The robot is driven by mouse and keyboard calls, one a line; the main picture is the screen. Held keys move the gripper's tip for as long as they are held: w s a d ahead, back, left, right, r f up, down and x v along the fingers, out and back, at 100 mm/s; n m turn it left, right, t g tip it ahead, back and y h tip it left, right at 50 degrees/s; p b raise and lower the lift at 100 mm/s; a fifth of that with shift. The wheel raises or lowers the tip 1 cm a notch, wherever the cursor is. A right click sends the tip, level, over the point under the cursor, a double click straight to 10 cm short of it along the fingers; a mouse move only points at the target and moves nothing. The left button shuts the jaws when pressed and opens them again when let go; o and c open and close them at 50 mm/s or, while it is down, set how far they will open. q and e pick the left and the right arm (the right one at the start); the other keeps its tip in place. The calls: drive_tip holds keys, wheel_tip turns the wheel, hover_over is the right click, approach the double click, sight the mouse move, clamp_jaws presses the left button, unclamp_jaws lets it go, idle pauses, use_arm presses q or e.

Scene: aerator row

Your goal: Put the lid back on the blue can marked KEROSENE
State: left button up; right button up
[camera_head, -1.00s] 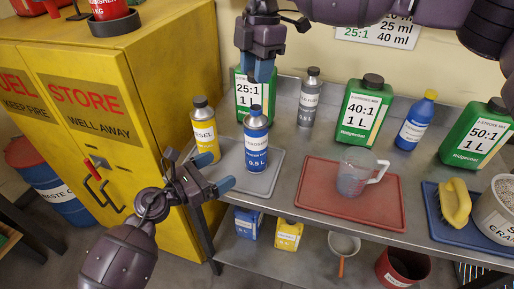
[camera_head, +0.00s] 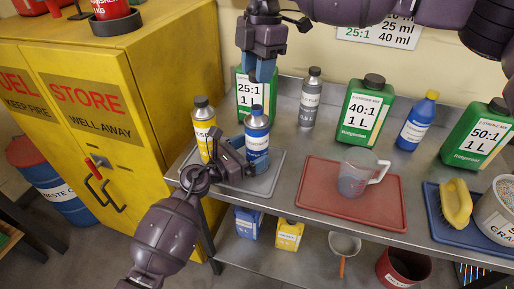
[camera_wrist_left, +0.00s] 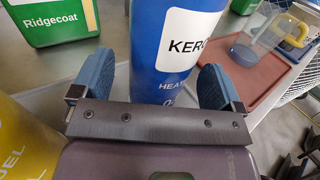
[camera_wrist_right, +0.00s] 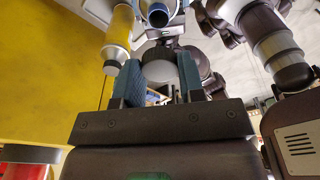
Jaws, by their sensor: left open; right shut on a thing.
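The blue can marked KEROSENE (camera_head: 256,145) stands upright on a grey tray, its top uncapped. Its label shows large in the left wrist view (camera_wrist_left: 172,50). My left gripper (camera_head: 250,157) is open, with one finger on each side of the can's body; I cannot tell if they touch it. My right gripper (camera_head: 262,75) is above the can, pointing down. In the right wrist view its fingers are shut on a dark round lid (camera_wrist_right: 160,68). The lid is mostly hidden by the fingers in the head view. The blue can (camera_wrist_right: 158,12) shows beyond it.
A yellow can (camera_head: 203,135) stands close left of the blue can on the grey tray (camera_head: 271,181). A green 25:1 canister (camera_head: 246,90) and a grey bottle (camera_head: 309,100) stand behind. A red tray (camera_head: 320,205) with a measuring jug (camera_head: 354,182) is to the right.

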sight(257, 107)
use_arm(q)
drive_tip(key=shift+x, duration=0.8)
drive_tip(key=c, duration=1.3)
drive_tip(key=shift+c, duration=0.3)
use_arm(e)
drive_tip(key=shift+f, duration=2.5)
drive_tip(key=shift+f, duration=0.1)
drive_tip(key=shift+f, duration=0.8)
drive_tip(key=shift+f, duration=0.55)
